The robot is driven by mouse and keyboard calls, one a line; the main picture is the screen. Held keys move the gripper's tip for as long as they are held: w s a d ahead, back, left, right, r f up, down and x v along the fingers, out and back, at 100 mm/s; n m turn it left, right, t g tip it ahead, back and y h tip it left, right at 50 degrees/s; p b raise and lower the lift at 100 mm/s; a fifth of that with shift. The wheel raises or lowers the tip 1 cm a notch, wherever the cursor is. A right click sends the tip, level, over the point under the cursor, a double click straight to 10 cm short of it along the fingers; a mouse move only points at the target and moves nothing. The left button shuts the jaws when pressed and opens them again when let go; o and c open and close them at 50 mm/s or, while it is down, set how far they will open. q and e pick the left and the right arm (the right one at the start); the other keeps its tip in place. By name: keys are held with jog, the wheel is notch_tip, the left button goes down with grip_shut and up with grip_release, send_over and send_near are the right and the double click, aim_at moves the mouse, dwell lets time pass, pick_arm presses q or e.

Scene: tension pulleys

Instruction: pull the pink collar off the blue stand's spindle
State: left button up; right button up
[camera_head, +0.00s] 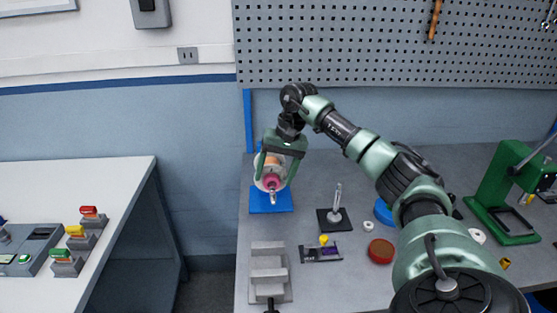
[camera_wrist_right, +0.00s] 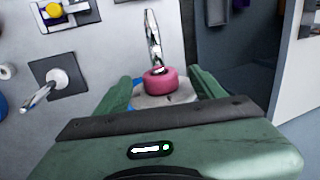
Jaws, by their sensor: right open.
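The blue stand (camera_head: 270,199) is on the grey bench, near its left side. A pale disc and the pink collar (camera_head: 271,182) show on it, with the shiny spindle tip (camera_head: 273,198) sticking out of the collar towards me. My right gripper (camera_head: 274,178) is open, with its green fingers on either side of the disc and collar. In the right wrist view, the pink collar (camera_wrist_right: 161,80) lies between the open fingers, in front of the pale disc, and the spindle (camera_wrist_right: 153,40) extends beyond it. I cannot tell whether the fingers touch anything. My left gripper is not in view.
A black-based post (camera_head: 335,218) stands right of the blue stand. A grey stepped block (camera_head: 269,275) is in front. A red round piece (camera_head: 381,251) and a green press (camera_head: 506,200) are further right. A pegboard wall rises behind the bench.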

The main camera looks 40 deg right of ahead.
aim_at(274, 190)
jog(key=shift+x, duration=0.85)
jog(key=shift+f, duration=0.2)
jog(key=c, duration=1.4)
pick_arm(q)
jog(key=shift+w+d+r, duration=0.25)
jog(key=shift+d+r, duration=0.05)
pick_arm(e)
jog(key=shift+c, duration=0.2)
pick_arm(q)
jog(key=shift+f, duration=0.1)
pick_arm(e)
jog(key=shift+s+a+f, duration=0.1)
jog(key=shift+s, duration=0.05)
jog(key=shift+s+a, duration=0.35)
jog(key=shift+s, duration=0.05)
pick_arm(q)
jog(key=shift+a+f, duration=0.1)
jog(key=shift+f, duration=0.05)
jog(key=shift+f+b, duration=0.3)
jog(key=shift+b, duration=0.15)
pick_arm(e)
jog(key=shift+s+a, duration=0.65)
jog(key=shift+s, duration=0.1)
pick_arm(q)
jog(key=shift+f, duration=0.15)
pick_arm(e)
jog(key=shift+s, duration=0.1)
